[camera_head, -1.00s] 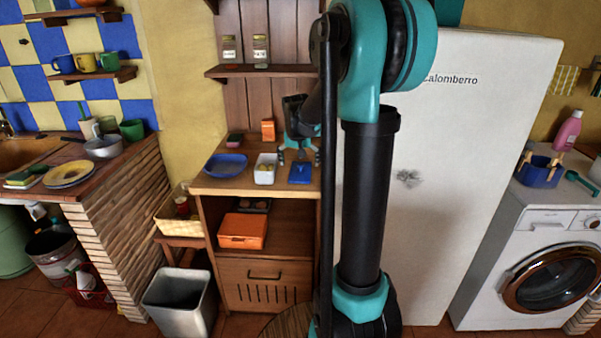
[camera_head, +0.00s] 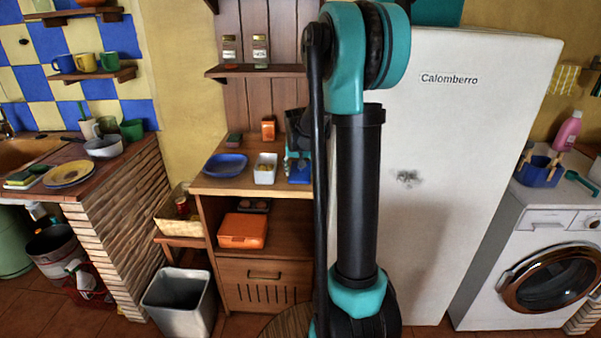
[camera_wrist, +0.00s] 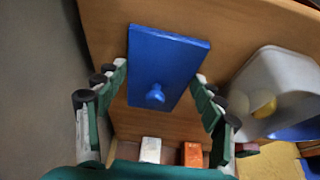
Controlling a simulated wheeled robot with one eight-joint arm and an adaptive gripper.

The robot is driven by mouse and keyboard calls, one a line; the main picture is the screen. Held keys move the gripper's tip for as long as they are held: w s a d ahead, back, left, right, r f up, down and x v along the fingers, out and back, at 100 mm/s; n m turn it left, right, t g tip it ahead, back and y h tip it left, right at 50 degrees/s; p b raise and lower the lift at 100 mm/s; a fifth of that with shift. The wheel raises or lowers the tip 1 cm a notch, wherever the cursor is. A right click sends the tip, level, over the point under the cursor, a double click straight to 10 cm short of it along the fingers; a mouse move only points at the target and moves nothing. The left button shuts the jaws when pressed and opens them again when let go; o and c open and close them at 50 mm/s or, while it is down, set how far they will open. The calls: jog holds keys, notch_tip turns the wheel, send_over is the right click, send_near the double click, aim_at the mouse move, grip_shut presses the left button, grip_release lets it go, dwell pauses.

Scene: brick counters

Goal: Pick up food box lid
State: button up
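The food box lid (camera_wrist: 165,62) is a flat blue rectangle with a small round knob, lying on the wooden counter in the wrist view. In the head view the lid (camera_head: 299,174) is partly hidden by my arm and gripper. My gripper (camera_wrist: 160,76) is open, with one finger on each side of the lid. No grip on the knob or the edges shows. In the head view my gripper (camera_head: 297,158) is low over the lid. The white food box (camera_head: 265,170), with yellow items inside, stands open just left of the lid; it also shows in the wrist view (camera_wrist: 258,75).
A blue bowl (camera_head: 226,165) sits left of the food box. An orange box (camera_head: 268,130) and a small dark box (camera_head: 234,140) stand at the back of the counter (camera_head: 225,188). A shelf with two jars (camera_head: 260,72) hangs above. The white fridge (camera_head: 455,170) stands close on the right.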

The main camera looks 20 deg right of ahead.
aim_at(300, 175)
jog(key=shift+c, duration=0.9)
jog(key=shift+r, duration=0.1)
notch_tip(300, 175, up, 19)
jog(key=w+a+f, duration=0.2)
jog(key=a+f, duration=0.4)
jog(key=a, duration=0.6)
jog(key=shift+a+f, duration=0.15)
jog(key=shift+f, duration=1.55)
jog(key=shift+a+f, duration=0.15)
jog(key=shift+f, duration=1.55)
jog(key=shift+f, duration=0.15)
jog(key=o, duration=1)
